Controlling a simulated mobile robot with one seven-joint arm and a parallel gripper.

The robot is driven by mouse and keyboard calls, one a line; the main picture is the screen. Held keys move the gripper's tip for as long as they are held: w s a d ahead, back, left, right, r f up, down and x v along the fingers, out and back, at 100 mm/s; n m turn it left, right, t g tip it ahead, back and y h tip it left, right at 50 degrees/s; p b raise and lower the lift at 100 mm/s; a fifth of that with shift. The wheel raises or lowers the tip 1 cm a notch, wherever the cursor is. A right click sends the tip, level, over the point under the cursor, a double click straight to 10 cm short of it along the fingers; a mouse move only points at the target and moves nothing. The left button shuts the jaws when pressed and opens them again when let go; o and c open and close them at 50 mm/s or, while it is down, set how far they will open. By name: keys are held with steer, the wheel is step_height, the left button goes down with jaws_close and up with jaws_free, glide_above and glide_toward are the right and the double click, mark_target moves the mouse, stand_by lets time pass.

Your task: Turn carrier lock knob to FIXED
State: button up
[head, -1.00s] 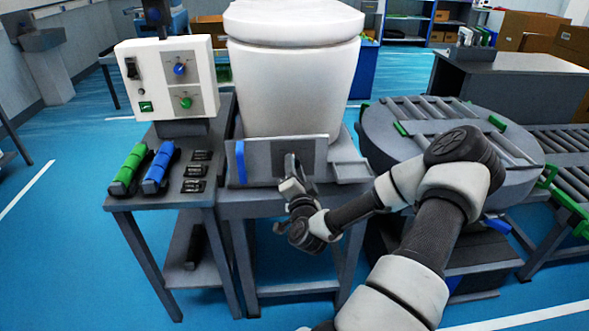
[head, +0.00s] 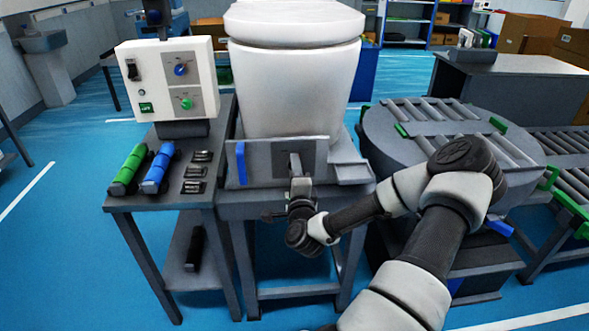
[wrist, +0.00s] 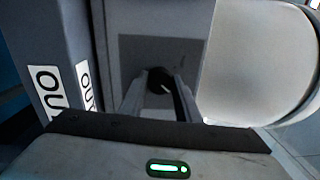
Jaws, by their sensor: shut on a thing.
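The carrier lock knob (wrist: 158,75) is a round black knob with a light pointer mark, on a grey front panel (wrist: 190,48) in the wrist view. My gripper (wrist: 160,88) is shut on the knob, one finger on each side of it. In the head view my gripper (head: 295,165) reaches the carrier's front panel (head: 262,160) from below, and the knob is hidden there by the fingers. No FIXED label can be read. The white toilet (head: 298,90) stands upright on the carrier above the panel.
The side table (head: 170,195) at left bears green and blue rolls and a control box (head: 168,78). A round roller turntable (head: 440,135) stands close on the right. Blue floor is open in front.

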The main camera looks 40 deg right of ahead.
stand_by(0.5)
steer(key=o, duration=1.1)
steer(key=shift+c, duration=0.2)
steer(key=r+p+v, duration=0.1)
steer(key=p+v, duration=0.5)
steer(key=v, duration=1.1)
steer(key=shift+s+a+f, duration=0.15)
steer(key=shift+a+f, duration=0.1)
steer(key=shift+f, duration=0.15)
